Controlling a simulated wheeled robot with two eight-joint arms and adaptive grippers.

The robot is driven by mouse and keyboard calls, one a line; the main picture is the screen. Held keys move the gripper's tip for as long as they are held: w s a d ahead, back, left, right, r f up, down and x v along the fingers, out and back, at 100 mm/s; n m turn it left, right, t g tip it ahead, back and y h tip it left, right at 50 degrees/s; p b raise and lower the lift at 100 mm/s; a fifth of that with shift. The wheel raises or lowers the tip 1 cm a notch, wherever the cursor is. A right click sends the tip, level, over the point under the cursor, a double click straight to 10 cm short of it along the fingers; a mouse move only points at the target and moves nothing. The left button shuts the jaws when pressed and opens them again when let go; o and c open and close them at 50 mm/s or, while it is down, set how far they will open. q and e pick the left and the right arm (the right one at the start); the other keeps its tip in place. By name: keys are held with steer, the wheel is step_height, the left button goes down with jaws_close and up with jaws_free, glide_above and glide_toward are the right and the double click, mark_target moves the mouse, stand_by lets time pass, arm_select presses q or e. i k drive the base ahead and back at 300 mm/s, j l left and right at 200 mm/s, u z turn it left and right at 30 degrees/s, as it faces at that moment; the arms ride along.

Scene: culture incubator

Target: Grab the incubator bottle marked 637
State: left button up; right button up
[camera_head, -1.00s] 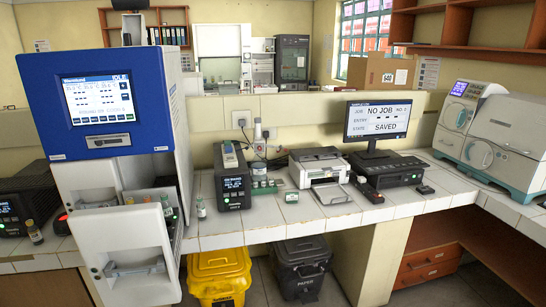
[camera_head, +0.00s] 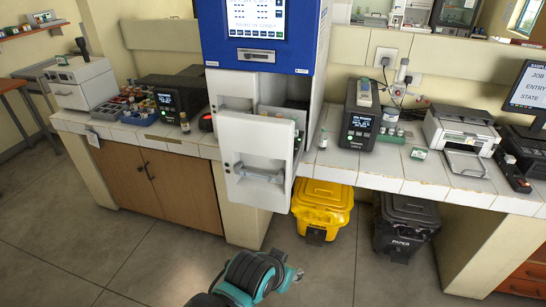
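The incubator (camera_head: 258,56) is a tall blue and white machine with a lit screen. Its front drawer (camera_head: 262,165), with a grey handle, stands open, and its inside is mostly hidden behind the front panel. A small capped bottle (camera_head: 323,139) stands upright on the bench just right of the incubator. Another small bottle (camera_head: 185,123) stands on the bench to its left. The number 637 cannot be read on either bottle. My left arm reaches in at the bottom, with its end (camera_head: 292,277) low in front of the bench, away from the bottles; its fingers cannot be made out. My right gripper is not in view.
A black device (camera_head: 359,127) and a printer (camera_head: 462,138) stand to the right on the tiled bench. A yellow bin (camera_head: 321,207) and a black bin (camera_head: 407,222) stand below. Trays of small items (camera_head: 128,110) lie left. The floor in front is clear.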

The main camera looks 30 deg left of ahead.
mark_target(142, 111)
steer(key=k+j+u, duration=0.15)
steer(key=k+u, duration=0.25)
steer(key=k, duration=0.25)
steer(key=i+j+u, duration=0.55)
steer(key=j+u, duration=0.15)
steer(key=i+j+u, duration=0.2)
steer(key=i+u, duration=0.15)
steer(key=i+j, duration=0.2)
steer(key=i, duration=0.3)
steer(key=i+j, duration=0.25)
steer(key=i, duration=0.25)
steer(key=i+j, duration=0.2)
steer(key=i, duration=0.35)
steer(key=i+j, duration=0.25)
steer(key=i, duration=0.25)
steer(key=i+j, duration=0.2)
steer(key=i, duration=0.3)
